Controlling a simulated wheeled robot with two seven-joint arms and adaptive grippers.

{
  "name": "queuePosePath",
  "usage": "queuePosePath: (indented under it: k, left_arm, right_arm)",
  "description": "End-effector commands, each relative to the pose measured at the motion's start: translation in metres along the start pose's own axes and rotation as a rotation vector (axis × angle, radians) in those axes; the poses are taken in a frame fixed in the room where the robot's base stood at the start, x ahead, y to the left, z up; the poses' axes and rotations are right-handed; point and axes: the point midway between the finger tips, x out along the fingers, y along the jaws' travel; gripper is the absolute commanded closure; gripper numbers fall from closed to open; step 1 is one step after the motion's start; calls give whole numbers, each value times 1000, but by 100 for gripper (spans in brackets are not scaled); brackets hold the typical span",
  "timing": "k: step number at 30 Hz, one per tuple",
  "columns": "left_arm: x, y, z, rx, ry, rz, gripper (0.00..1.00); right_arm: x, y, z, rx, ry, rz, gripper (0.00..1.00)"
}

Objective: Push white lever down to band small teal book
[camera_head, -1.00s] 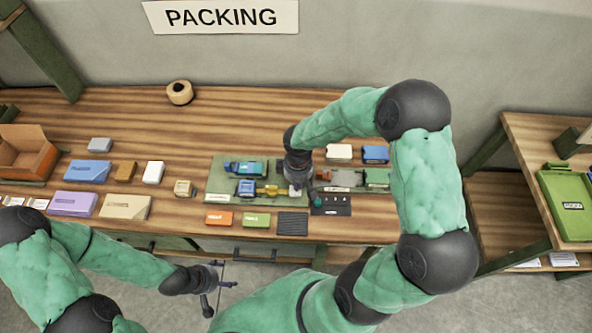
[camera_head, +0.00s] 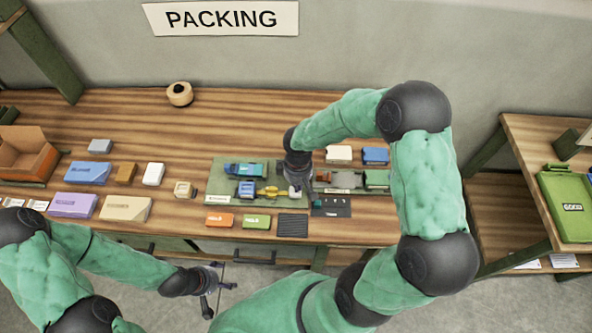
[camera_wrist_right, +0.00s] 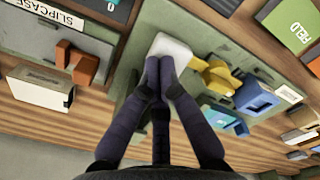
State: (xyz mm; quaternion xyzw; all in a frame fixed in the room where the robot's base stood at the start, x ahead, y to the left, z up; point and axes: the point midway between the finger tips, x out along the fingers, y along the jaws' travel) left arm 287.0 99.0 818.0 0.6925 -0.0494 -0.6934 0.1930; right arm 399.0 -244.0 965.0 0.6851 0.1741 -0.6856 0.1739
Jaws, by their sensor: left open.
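My right gripper (camera_head: 296,184) is over the green banding station (camera_head: 216,187). In the right wrist view its fingers (camera_wrist_right: 158,66) are together, with nothing visible between them. The fingertips are at the edge of the white lever (camera_wrist_right: 174,46), seemingly touching it. Beside the lever are a yellow part (camera_wrist_right: 215,76) and a blue block (camera_wrist_right: 256,97). A teal piece (camera_wrist_right: 222,121) lies behind them, also seen in the head view (camera_head: 237,169); I cannot tell whether it is the small teal book. My left gripper (camera_head: 226,276) is open and empty in front of the table.
A slipcase station (camera_wrist_right: 75,38) adjoins the banding station. An orange book (camera_head: 219,220), a green book (camera_head: 256,221) and a dark ribbed pad (camera_head: 293,225) lie along the front. Several boxes and books lie to the left. A green tray (camera_head: 566,205) stands at far right.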

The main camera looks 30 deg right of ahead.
Motion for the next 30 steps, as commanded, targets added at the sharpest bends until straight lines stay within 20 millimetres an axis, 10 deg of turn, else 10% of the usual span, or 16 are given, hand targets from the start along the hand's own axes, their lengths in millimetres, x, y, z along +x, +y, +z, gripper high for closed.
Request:
queuePosePath:
  k: [30]
  left_arm:
    - [-50, 18, 2, 0, 0, 0, 25]
  right_arm:
    - [-73, 0, 0, 0, 1, 1, 100]
